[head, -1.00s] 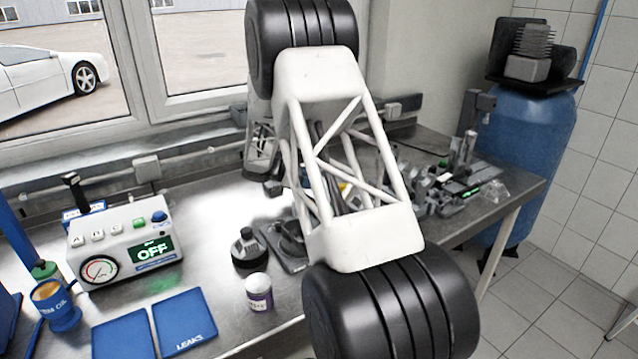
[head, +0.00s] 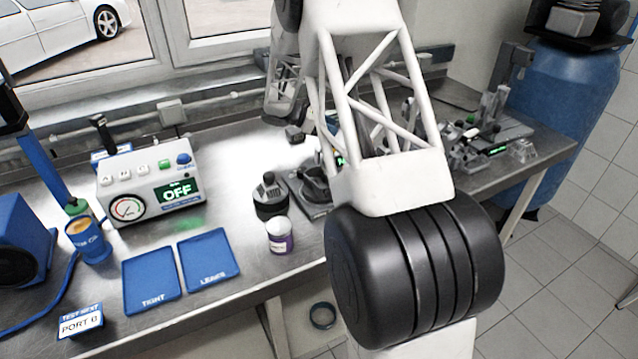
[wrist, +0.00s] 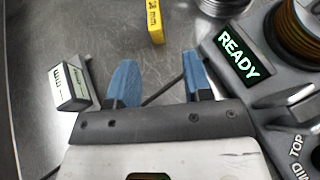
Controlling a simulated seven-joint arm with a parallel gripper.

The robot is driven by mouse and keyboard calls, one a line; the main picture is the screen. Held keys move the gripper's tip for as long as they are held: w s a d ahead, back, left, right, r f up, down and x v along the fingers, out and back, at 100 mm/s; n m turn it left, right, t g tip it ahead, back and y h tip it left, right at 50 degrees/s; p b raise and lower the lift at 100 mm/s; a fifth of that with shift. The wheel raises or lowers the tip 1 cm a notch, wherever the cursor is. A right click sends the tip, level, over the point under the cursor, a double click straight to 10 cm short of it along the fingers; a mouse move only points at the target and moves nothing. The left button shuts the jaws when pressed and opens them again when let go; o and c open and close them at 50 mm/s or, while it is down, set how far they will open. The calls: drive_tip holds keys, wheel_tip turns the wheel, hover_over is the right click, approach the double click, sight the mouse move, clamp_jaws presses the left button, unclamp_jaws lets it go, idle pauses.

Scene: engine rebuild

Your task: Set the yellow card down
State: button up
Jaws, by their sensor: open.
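The yellow card (wrist: 155,22) shows in the wrist view at the top centre, with black "mm" lettering on its face. It appears to stand on the metal bench top, beyond my fingertips and apart from them. My gripper (wrist: 160,80) is open, its two blue fingertips spread with nothing held between them. In the head view my own arm hides the gripper, and I cannot make out the card clearly there.
In the wrist view, a white card (wrist: 72,88) is left of my fingers, and a dark device with a READY screen (wrist: 238,55) is close on the right. In the head view, a tester reading OFF (head: 150,187), blue trays (head: 209,261) and a purple-labelled jar (head: 280,236) are left of my arm.

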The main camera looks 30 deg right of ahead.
drive_tip(key=s+a+r+m+y, duration=0.1)
drive_tip(key=s+a+r, duration=0.1)
drive_tip(key=s+r, duration=0.1)
drive_tip(key=s+a+r+m+t+y, duration=0.1)
drive_tip(key=s+a+r, duration=0.2)
drive_tip(key=s, duration=0.1)
drive_tip(key=s+a+r+m+y, duration=0.1)
drive_tip(key=s+a+r, duration=0.2)
drive_tip(key=s, duration=0.1)
drive_tip(key=shift+s+a+r+m, duration=0.15)
drive_tip(key=shift+a+r+m, duration=0.05)
drive_tip(key=shift+r+m, duration=0.1)
drive_tip(key=s+a+r+m+t+y, duration=0.2)
drive_tip(key=s+a, duration=0.5)
drive_tip(key=s, duration=0.5)
drive_tip(key=s+a+r+m+t+y, duration=0.1)
drive_tip(key=s+a+m+t+y, duration=0.1)
drive_tip(key=s+a+m+y, duration=0.2)
drive_tip(key=s+a+r+m+t+y, duration=0.2)
drive_tip(key=s+a, duration=0.8)
drive_tip(key=s, duration=1.1)
drive_tip(key=shift+a+r+m+t+y, duration=0.4)
drive_tip(key=shift+m+y, duration=0.2)
drive_tip(key=shift+m, duration=0.3)
drive_tip(key=shift+s, duration=0.1)
